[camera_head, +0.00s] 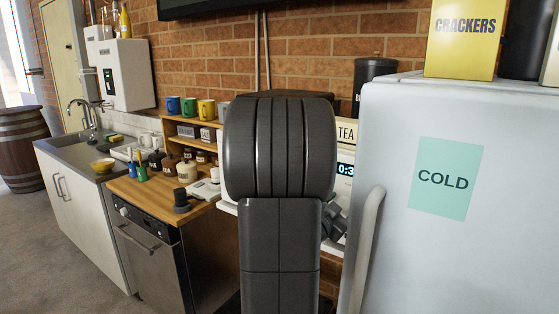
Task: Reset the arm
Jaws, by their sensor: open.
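My arm stands folded upright in the middle of the head view, close to the camera. A dark jointed part that looks like my gripper (335,222) shows just right of the arm, in front of the white counter or appliance behind it. The arm hides most of it, and I see nothing held in it.
A white fridge (470,270) with a COLD sign stands close on the right, its handle (366,240) near my arm. A wooden counter (160,205) with jars and a mug shelf is on the left, beside a sink (90,150). Open floor (60,260) lies far left.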

